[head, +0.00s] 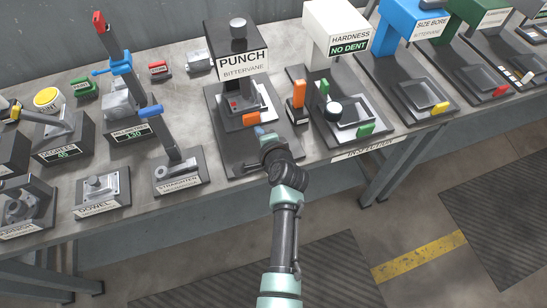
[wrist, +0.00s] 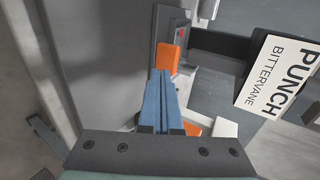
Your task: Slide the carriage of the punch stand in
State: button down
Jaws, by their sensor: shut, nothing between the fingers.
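The punch stand (head: 243,62) is a dark block with a white PUNCH sign; the sign (wrist: 280,75) also shows at the right of the wrist view. Its grey carriage (head: 257,103) lies low in front of the block, with an orange handle (head: 250,119) at its front edge. In the wrist view the orange handle (wrist: 171,57) is just beyond my fingertips. My gripper (head: 262,133) is shut and empty, its blue fingers (wrist: 161,75) low over the front of the stand's base. I cannot tell whether the fingertips touch the handle.
An upright orange-faced block (head: 298,95) stands close to the right of the carriage. The hardness stand (head: 337,32) is farther right. A post with a blue lever (head: 150,111) stands to the left. The table's front edge runs below my gripper, with open floor in front.

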jog(key=v, duration=0.4)
jog(key=shift+p, duration=0.35)
jog(key=v, duration=0.5)
jog(key=shift+r, duration=0.1)
